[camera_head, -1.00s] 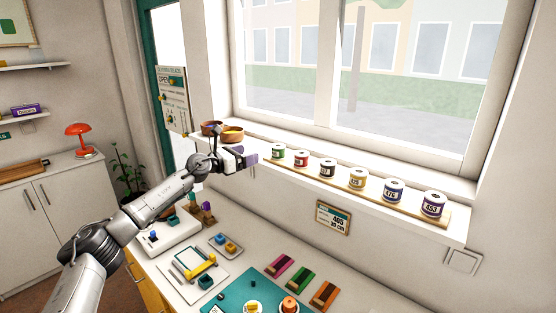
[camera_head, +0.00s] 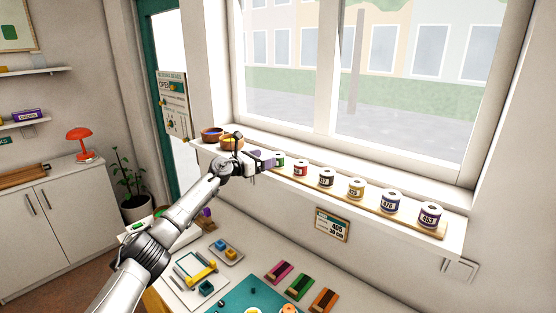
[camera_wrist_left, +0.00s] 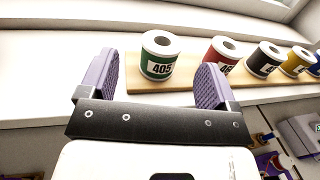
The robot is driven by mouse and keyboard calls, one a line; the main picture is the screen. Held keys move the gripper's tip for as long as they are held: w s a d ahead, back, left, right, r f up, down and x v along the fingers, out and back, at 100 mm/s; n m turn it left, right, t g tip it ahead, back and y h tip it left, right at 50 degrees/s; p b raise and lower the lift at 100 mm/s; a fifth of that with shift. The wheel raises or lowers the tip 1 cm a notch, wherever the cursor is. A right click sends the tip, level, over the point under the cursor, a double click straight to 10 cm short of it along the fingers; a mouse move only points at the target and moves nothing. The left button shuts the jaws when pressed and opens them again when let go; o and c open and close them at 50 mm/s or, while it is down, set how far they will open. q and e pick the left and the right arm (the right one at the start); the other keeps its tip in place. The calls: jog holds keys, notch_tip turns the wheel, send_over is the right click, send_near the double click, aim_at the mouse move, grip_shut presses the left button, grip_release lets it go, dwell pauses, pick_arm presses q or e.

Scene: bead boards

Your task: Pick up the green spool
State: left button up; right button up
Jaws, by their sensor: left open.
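The green spool (camera_head: 280,161), labelled 405 in the left wrist view (camera_wrist_left: 157,70), stands upright at the left end of a wooden strip on the window sill. My left gripper (camera_head: 267,160) is open and just left of it in the head view, partly hiding it. In the left wrist view the spool appears between the two purple fingers, slightly beyond their tips. No finger is seen touching it. My right gripper is in neither view.
A red spool (camera_head: 300,168) stands beside the green one, then a dark spool (camera_head: 326,178) and several more along the wooden strip (camera_wrist_left: 135,86). Two bowls (camera_head: 231,142) sit left on the sill. The worktable below holds boards and trays.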

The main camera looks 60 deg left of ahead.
aim_at(278, 154)
pick_arm(q)
jog(key=shift+w+f+p, duration=0.1)
jog(key=shift+w+p, duration=0.25)
jog(key=shift+w, duration=2.05)
jog(key=shift+w+a, duration=0.15)
jog(key=shift+w, duration=0.3)
jog(key=shift+w+f, duration=0.1)
jog(key=shift+w, duration=0.4)
jog(key=shift+c, duration=0.2)
jog(key=c, duration=1)
